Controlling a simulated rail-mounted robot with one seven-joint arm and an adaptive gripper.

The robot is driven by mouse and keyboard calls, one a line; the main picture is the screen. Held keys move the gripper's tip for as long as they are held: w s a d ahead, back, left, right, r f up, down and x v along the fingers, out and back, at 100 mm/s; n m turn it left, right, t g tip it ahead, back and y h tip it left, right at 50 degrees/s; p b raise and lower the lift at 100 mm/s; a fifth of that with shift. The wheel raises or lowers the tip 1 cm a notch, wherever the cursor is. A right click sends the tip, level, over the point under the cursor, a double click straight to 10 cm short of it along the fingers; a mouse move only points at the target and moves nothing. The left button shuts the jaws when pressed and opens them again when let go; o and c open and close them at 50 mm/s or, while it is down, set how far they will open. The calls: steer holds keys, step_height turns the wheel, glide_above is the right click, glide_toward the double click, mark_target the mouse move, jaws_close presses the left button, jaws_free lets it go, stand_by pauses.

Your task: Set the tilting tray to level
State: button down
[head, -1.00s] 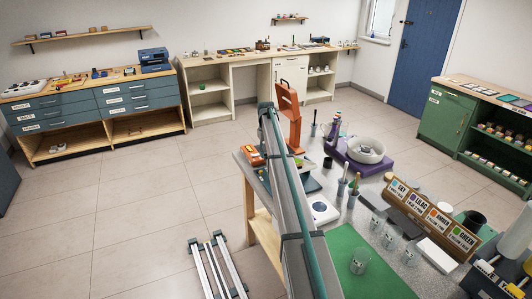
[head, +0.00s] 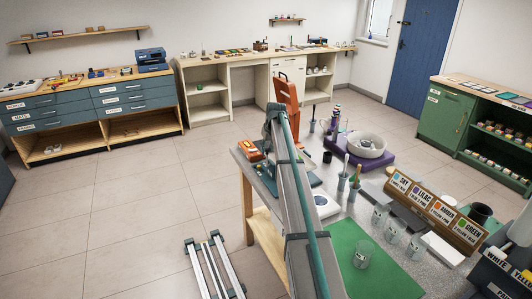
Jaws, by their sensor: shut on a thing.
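I cannot make out the tilting tray for certain. A shallow white round dish (head: 366,145) sits on a purple base (head: 358,160) at the back of the grey worktable (head: 337,226). I cannot tell whether it is the tray, or whether it is level. An upright orange piece (head: 287,97) rises behind my arm, leaning a little; its lower part is hidden. My grey and teal arm crosses the middle of the view and covers part of the table. My gripper is hidden behind it, so its hold cannot be seen.
Clear cups (head: 362,255) stand on and beside a green mat (head: 375,279). A label rack (head: 432,208) with several colour names stands at the right. Slim bottles (head: 341,183) stand mid-table. An orange device (head: 251,150) is at the left edge.

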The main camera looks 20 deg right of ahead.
stand_by(0.3)
steer(key=c, duration=0.9)
jaws_free()
steer(key=shift+s+r, duration=0.1)
steer(key=v, duration=1.2)
